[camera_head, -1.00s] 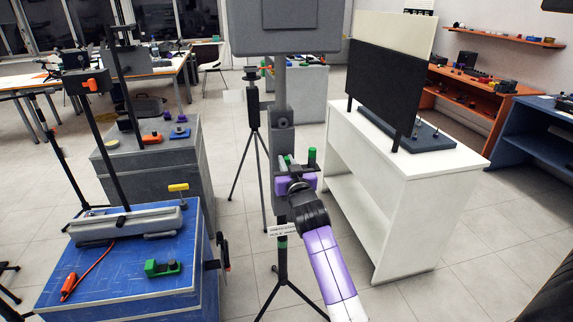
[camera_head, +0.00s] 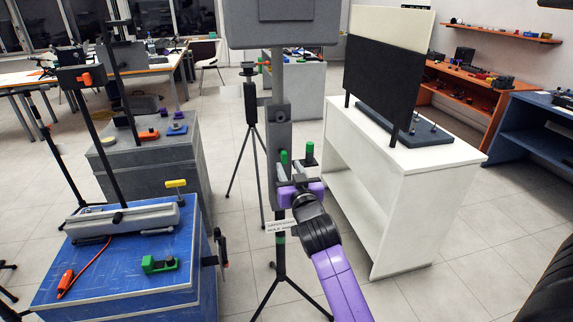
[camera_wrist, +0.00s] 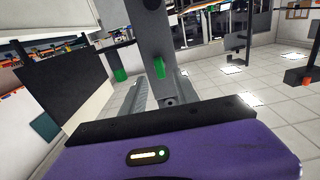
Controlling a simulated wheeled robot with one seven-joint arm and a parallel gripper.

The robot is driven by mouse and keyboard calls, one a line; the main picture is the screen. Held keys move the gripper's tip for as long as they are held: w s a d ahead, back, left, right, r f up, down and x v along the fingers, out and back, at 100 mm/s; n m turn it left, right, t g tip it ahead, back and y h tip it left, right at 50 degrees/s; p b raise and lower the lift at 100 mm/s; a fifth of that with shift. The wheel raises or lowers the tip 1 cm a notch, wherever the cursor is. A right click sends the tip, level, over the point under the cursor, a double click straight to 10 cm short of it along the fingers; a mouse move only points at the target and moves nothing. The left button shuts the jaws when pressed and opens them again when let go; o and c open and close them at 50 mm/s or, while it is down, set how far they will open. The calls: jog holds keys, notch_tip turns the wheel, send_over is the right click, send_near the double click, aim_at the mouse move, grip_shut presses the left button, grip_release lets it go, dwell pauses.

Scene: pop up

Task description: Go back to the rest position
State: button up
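My gripper (camera_head: 297,154) is in the middle of the head view, at the end of my black and purple arm, with its fingers pointing up and away. The two green fingertips stand apart with nothing visible between them in the head view. In the wrist view my gripper (camera_wrist: 139,72) also shows its two green tips apart, above the purple wrist body. The grey post of a stand (camera_head: 280,115) rises just behind the gripper. I cannot tell whether the gripper touches it.
A white table (camera_head: 440,158) with a black panel (camera_head: 385,88) stands to the right. A blue-topped bench (camera_head: 120,268) with a green block (camera_head: 160,264) is at the lower left, and a grey cabinet (camera_head: 155,165) is behind it.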

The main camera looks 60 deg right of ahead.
jog(key=shift+s+a, duration=0.3)
jog(key=shift+a, duration=0.1)
dwell(0.3)
jog(key=s+a+f+n+t+y, duration=0.1)
jog(key=s+a+n+t+y, duration=0.2)
jog(key=a, duration=0.8)
jog(key=s+a+f+n+t+y, duration=0.1)
jog(key=s+a+n+t+y, duration=0.2)
jog(key=a, duration=0.9)
jog(key=s+a+f+n+g+y, duration=0.1)
jog(key=s+a+f+n+y, duration=0.1)
jog(key=s+a, duration=0.7)
jog(key=s+a+f+n+g+y, duration=0.1)
jog(key=s+a+f+n+y, duration=0.1)
jog(key=s+a+y, duration=0.3)
jog(key=s+a+f, duration=0.1)
jog(key=s+a, duration=0.2)
jog(key=s, duration=0.3)
jog(key=shift+a+f+g+y, duration=0.35)
jog(key=shift+f+g+y, duration=0.05)
